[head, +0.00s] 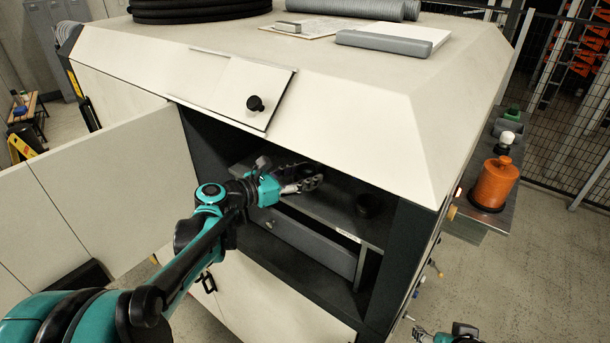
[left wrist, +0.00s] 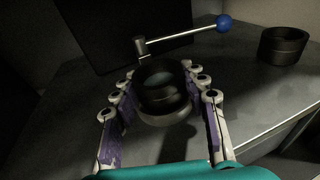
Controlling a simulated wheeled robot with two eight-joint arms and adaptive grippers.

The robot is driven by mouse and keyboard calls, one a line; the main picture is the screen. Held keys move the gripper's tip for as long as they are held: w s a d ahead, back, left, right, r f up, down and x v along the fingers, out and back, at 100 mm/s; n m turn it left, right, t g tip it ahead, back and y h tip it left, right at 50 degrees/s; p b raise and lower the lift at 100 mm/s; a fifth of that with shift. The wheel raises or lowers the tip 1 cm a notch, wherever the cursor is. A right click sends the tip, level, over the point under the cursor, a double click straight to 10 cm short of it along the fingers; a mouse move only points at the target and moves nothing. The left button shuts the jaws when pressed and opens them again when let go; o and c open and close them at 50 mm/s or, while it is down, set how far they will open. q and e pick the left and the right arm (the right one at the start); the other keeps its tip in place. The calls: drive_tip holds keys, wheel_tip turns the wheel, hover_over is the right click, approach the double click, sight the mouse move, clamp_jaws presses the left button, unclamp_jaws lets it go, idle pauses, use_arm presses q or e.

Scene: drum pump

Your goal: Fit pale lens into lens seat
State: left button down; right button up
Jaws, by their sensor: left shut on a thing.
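My left gripper (head: 308,184) reaches into the open cabinet, over the upper shelf. In the left wrist view its fingers (left wrist: 160,100) are closed around a dark, round, ring-like piece (left wrist: 165,112) with a greyish, glassy top. This may be the pale lens in its dark mount; the dim light hides its true colour. I cannot tell whether it touches a seat below. A dark open round cup (left wrist: 283,46) stands apart to the right on the shelf, and also shows in the head view (head: 367,205). My right gripper (head: 423,334) is partly in view at the bottom right edge.
A lever with a blue ball (left wrist: 223,23) rises just behind the held piece. The upper shelf (head: 340,225) has a drawer (head: 310,245) beneath it. The cabinet door (head: 120,185) stands open at left. An orange container (head: 495,184) stands outside on a side ledge.

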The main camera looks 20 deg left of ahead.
use_arm(q)
drive_tip(key=c, duration=0.9)
unclamp_jaws()
drive_tip(key=shift+f, duration=0.1)
drive_tip(key=shift+o, duration=0.8)
drive_tip(key=shift+w, duration=0.2)
drive_tip(key=shift+a, duration=0.1)
drive_tip(key=v, duration=1.2)
